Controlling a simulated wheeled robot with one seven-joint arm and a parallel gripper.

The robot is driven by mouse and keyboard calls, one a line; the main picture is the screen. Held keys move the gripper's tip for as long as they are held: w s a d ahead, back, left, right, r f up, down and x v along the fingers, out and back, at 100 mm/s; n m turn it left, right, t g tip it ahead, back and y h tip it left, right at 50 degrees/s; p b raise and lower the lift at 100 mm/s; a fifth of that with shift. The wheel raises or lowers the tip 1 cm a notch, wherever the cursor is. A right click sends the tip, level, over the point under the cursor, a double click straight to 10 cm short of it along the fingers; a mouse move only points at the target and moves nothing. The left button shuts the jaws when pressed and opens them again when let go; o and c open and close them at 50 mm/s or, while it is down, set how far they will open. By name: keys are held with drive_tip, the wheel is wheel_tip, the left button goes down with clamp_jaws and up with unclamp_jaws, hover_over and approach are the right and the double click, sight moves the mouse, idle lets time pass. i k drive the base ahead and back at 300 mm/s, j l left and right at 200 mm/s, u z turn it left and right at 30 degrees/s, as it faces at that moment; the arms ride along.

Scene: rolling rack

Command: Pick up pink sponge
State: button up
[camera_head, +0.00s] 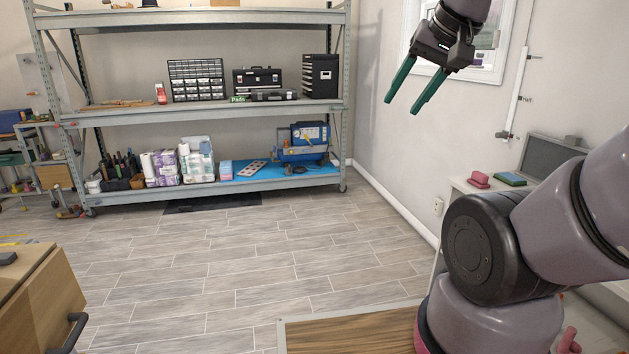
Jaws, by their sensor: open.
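A small pink block (479,180), which looks like the pink sponge, lies on a white surface at the right, beside a green block (510,179). Another small item, pink and light blue (226,170), stands on the rack's lower shelf; I cannot tell if it is a sponge. My gripper (402,106) is raised at the upper right, in front of the wall and window. Its two green fingers are apart, point down and left, and hold nothing. It appears above and left of the pink block in the picture, touching nothing.
A wheeled metal rack (215,109) along the back wall holds toolboxes, drawers, paper rolls and a blue machine (303,142). A wooden cabinet (45,310) stands at lower left. The tiled floor (240,260) between is clear. A grey panel (552,160) stands behind the blocks.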

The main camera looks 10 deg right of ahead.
sight(478, 180)
drive_tip(key=i+z, duration=0.15)
drive_tip(key=i, duration=0.35)
drive_tip(key=i+j+z, duration=0.15)
drive_tip(key=i, duration=0.4)
drive_tip(key=i+j+z, duration=0.15)
drive_tip(key=i, duration=0.35)
drive_tip(key=i+j+z, duration=0.15)
drive_tip(key=i+z, duration=0.3)
drive_tip(key=i+j+z, duration=0.3)
drive_tip(key=z, duration=0.2)
drive_tip(key=i+j+z, duration=0.3)
drive_tip(key=j+z, duration=0.15)
drive_tip(key=i+j+z, duration=0.25)
drive_tip(key=j+z, duration=0.2)
